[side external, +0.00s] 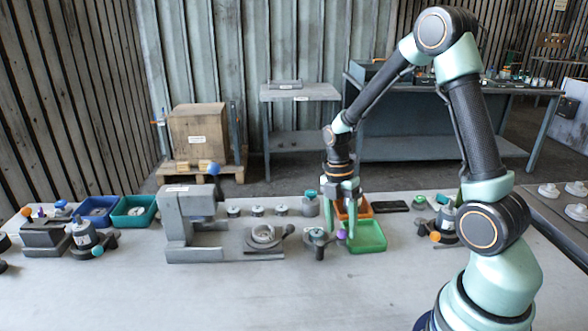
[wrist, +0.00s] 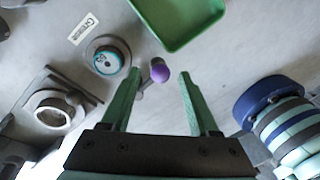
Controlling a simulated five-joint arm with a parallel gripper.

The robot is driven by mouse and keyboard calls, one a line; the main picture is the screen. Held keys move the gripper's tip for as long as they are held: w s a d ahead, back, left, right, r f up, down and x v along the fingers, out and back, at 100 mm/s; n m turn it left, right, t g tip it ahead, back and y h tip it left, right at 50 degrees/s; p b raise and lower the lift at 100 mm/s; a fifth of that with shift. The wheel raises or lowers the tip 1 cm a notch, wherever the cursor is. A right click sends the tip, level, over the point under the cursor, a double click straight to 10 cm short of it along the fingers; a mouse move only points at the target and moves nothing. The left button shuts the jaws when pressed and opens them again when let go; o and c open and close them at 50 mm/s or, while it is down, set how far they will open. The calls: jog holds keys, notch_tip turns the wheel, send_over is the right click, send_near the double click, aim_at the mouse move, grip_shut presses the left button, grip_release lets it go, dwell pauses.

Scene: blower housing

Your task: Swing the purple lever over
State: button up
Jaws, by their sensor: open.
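The purple lever knob (side external: 341,234) sticks out to the right of a small grey round fixture (side external: 318,240) on the table. In the wrist view the knob (wrist: 160,73) is at the end of a short arm from the fixture, which has a teal-ringed dial (wrist: 108,61). My gripper (side external: 341,222) points down with its green fingers at the knob. In the wrist view my gripper (wrist: 160,76) is open, and the knob appears between the fingertips, nearer the left one. I cannot tell whether either finger touches it.
A grey press with a blue knob (side external: 214,169) stands to the left. The table's front is clear.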

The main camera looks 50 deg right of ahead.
jog(key=shift+s+f, duration=0.1)
jog(key=shift+f, duration=0.45)
grip_shut()
jog(key=shift+s+a+m, duration=0.2)
jog(key=shift+s+m, duration=0.15)
jog(key=shift+m, duration=0.4)
jog(key=shift+s+a+m, duration=0.2)
jog(key=shift+s+m, duration=0.1)
jog(key=shift+m, duration=0.45)
grip_release()
